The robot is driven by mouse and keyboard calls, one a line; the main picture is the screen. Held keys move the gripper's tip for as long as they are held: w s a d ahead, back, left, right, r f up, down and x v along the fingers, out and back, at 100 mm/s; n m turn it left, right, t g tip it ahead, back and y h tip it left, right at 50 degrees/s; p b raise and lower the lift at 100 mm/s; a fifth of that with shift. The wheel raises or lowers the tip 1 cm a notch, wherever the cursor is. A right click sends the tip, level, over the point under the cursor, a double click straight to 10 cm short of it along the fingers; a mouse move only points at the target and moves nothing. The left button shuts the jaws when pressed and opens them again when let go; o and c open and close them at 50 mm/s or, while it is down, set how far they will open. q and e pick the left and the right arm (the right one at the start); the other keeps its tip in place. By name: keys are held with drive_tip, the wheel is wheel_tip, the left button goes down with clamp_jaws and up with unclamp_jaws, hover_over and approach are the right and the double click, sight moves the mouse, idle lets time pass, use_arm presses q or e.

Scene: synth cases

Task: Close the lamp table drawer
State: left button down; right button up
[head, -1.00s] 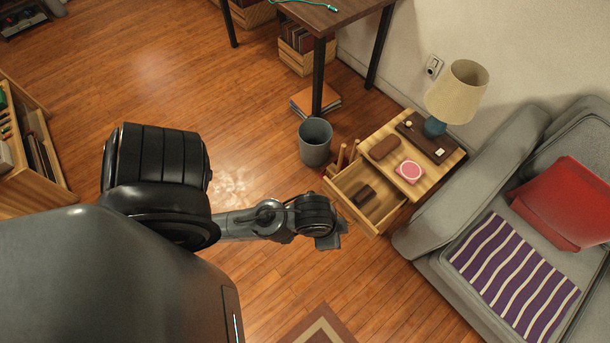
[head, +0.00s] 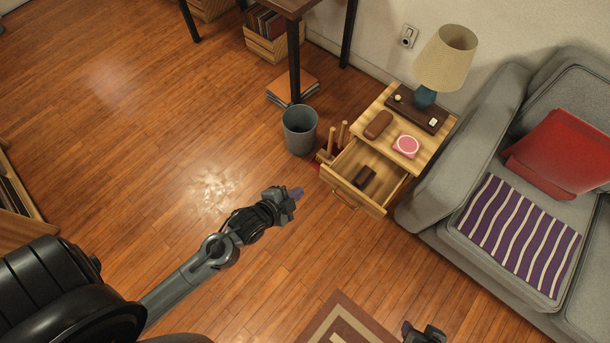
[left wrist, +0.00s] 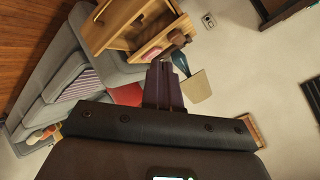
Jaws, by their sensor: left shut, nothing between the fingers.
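The wooden lamp table (head: 447,131) stands beside the sofa, with its drawer (head: 352,190) pulled out towards the lower left. A small dark item (head: 365,177) lies in the drawer. The drawer front has a curved handle (head: 345,203). My left gripper (head: 298,192) is shut and empty, just left of the drawer front with a gap between them. In the left wrist view the shut fingers (left wrist: 161,68) point towards the table, and the open drawer (left wrist: 115,40) shows above them. My right gripper (head: 425,333) shows only partly at the bottom edge; its jaw state is unclear.
A lamp (head: 443,60), a brown case (head: 378,124) and a pink-topped box (head: 406,145) stand on the table. A grey bin (head: 299,130) and upright wooden rods (head: 336,137) are left of the drawer. The grey sofa (head: 440,190) is close on the right. Floor before the drawer is clear.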

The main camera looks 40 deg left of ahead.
use_arm(q)
wheel_tip(320, 180, down, 8)
drive_tip(key=w+a+m+t+b, duration=0.2)
drive_tip(key=m+t+b, duration=0.1)
drive_tip(key=b, duration=0.1)
drive_tip(key=m+t+b, duration=0.4)
drive_tip(key=m+b, duration=0.1)
drive_tip(key=b, duration=0.5)
approach(324, 169)
drive_tip(key=w+b, duration=0.5)
drive_tip(key=shift+w+d+r+b, duration=0.15)
drive_tip(key=shift+w+d+b, duration=0.05)
drive_tip(key=shift+w+b, duration=0.15)
drive_tip(key=shift+w+d+r+b, duration=0.1)
drive_tip(key=shift+w+b, duration=0.2)
drive_tip(key=shift+w, duration=0.3)
use_arm(e)
wheel_tip(324, 169, down, 22)
drive_tip(key=shift+a, duration=0.15)
drive_tip(key=shift+r, duration=0.1)
